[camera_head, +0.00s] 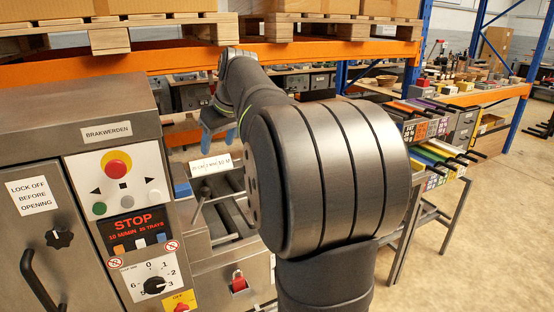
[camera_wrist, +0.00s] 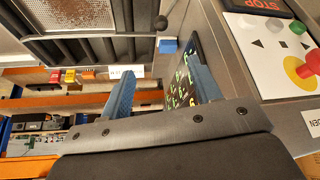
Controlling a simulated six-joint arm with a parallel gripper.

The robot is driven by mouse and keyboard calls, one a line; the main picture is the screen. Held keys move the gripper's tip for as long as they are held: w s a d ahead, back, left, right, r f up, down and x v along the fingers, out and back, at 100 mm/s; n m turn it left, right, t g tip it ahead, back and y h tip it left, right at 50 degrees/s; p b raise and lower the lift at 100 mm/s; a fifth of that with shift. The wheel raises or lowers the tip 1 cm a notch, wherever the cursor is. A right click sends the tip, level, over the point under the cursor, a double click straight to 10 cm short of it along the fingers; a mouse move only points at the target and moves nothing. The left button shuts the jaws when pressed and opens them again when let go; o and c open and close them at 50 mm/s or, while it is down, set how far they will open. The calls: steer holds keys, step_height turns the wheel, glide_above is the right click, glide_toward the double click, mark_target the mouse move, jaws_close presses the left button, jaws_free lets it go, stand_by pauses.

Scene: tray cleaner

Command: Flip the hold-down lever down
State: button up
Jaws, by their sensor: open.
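My gripper (camera_head: 218,136) is open and empty, with its blue fingers above the tray opening, behind the white sign as the head view sees it. In the wrist view the two fingers (camera_wrist: 160,65) stand apart with nothing between them. What looks like the hold-down lever (camera_head: 203,194) is a thin rod with a dark knob, standing up beside the machine's control cabinet. The lever's pivot is hard to make out.
The control cabinet (camera_head: 85,115) stands left, with its red button (camera_head: 116,166). The white sign (camera_head: 211,164) and a blue block (camera_head: 182,190) are near the lever. A dark written panel (camera_wrist: 180,82) is close to one finger. Pallet racking (camera_head: 160,60) stands behind.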

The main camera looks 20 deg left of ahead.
steer(key=shift+w+f, duration=0.2)
steer(key=shift+f, duration=0.1)
steer(key=c, duration=0.7)
steer(key=w+f+t, duration=0.1)
steer(key=f, duration=0.2)
steer(key=w+f+n+t, duration=0.1)
steer(key=w+f+t, duration=0.1)
steer(key=w+a+f+t, duration=0.1)
steer(key=w+f, duration=0.1)
steer(key=f, duration=0.1)
steer(key=shift+f+n, duration=0.3)
steer(key=shift+f, duration=0.05)
jaws_close()
step_height(320, 180, down, 5)
steer(key=n+t+y, duration=0.2)
steer(key=n+t, duration=0.1)
steer(key=s+f+n+t+y, duration=0.1)
steer(key=s+f+n+y, duration=0.2)
steer(key=s+n+y, duration=0.5)
steer(key=s, duration=0.7)
steer(key=shift+s+d+f+y, duration=0.2)
steer(key=shift+d+f+y, duration=0.1)
steer(key=shift+d+f, duration=0.1)
